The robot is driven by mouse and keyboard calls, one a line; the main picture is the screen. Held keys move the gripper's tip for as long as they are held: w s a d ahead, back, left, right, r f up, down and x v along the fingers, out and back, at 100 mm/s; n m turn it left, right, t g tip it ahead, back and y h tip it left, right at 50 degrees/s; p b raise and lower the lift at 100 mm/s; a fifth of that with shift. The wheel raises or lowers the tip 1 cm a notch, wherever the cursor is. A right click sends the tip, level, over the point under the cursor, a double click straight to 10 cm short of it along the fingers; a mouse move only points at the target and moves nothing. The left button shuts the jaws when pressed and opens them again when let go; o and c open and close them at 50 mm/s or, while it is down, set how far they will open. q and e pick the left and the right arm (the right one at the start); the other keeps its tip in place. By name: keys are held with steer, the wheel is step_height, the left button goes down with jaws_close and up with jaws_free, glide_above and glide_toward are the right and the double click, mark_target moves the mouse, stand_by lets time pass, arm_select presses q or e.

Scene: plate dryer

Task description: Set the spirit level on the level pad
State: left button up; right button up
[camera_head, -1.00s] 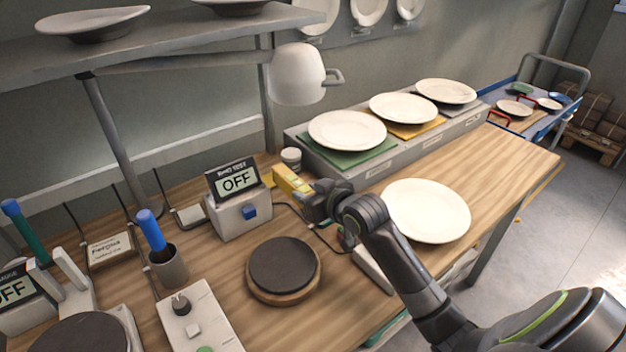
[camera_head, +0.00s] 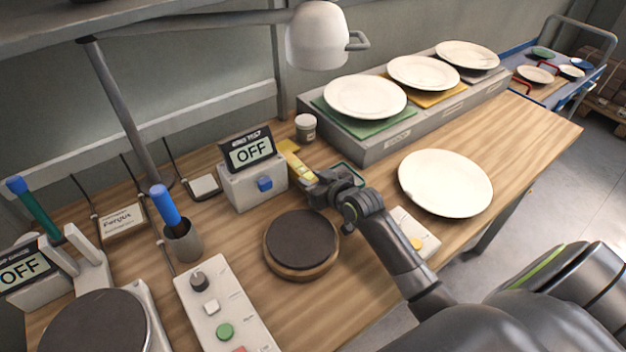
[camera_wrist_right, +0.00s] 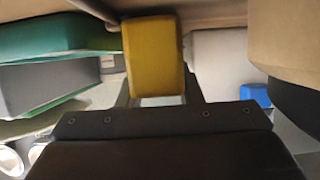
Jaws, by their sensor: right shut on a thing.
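The yellow spirit level (camera_head: 295,161) is between the jaws of my right gripper (camera_head: 312,185), which is shut on it. It points away from the gripper toward the back of the table, between the OFF display box and the grey plate stand. In the right wrist view the yellow level (camera_wrist_right: 153,55) shows large between the fingers. I cannot tell whether its underside touches the table. A small green-edged pad (camera_head: 349,171) lies just right of the gripper, partly hidden by it; I cannot tell whether this is the level pad. My left gripper is not in view.
The OFF display box (camera_head: 254,185) stands close left of the level, and a small jar (camera_head: 306,127) behind it. The plate stand (camera_head: 375,151) is to the right. A round dark disc (camera_head: 302,240) lies in front. A white plate (camera_head: 445,183) lies farther right.

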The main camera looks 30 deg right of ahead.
steer(key=shift+f, duration=0.2)
steer(key=o, duration=1.1)
steer(key=shift+s+r, duration=0.1)
